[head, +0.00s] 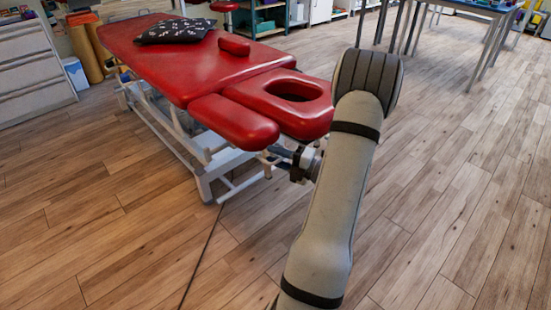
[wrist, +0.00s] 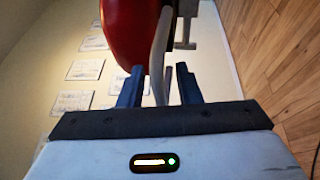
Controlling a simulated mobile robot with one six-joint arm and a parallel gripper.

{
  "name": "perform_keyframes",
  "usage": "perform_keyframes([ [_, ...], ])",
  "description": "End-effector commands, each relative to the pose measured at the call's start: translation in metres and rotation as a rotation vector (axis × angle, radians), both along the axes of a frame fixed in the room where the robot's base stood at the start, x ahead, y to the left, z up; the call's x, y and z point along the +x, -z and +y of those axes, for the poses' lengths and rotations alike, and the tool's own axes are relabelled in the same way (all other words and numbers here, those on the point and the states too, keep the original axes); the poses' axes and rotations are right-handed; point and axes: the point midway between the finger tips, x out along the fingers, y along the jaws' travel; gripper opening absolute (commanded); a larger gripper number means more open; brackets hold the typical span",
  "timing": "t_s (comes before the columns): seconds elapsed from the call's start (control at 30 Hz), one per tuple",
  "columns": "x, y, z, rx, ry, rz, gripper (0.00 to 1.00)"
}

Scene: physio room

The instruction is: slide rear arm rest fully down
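A treatment table has a red padded top (head: 190,60) and a face-hole section (head: 312,115). One red arm rest (head: 235,120) lies along the near side of the face-hole section, and a smaller red pad (head: 234,45) sits at its far side. I cannot tell which is the rear one. My gripper (head: 292,158) is below the face-hole end, partly hidden by my arm. In the wrist view, my gripper (wrist: 158,82) is open, with a grey bar (wrist: 160,55) between its fingers and gaps visible on both sides. A red pad (wrist: 125,30) is beside the bar; its identity is unclear.
A dark patterned cushion (head: 175,29) lies on the table top. The white table frame (head: 205,185) stands low to the floor. A grey drawer unit (head: 30,62) is at the left and a blue-topped table (head: 475,6) at the back right. The wooden floor (head: 470,210) at right is clear.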

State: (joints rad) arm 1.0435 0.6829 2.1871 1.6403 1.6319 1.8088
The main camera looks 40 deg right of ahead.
Motion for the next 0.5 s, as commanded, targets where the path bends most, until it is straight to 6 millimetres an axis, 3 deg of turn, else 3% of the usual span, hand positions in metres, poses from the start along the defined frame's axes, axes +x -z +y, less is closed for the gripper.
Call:
perform_keyframes([
  [0.13,-0.0001,-0.0002,-0.0002,0.0,0.0,0.0,0.31],
  [0.5,-0.0005,-0.0002,-0.0006,0.0,0.0,0.0,0.01],
])
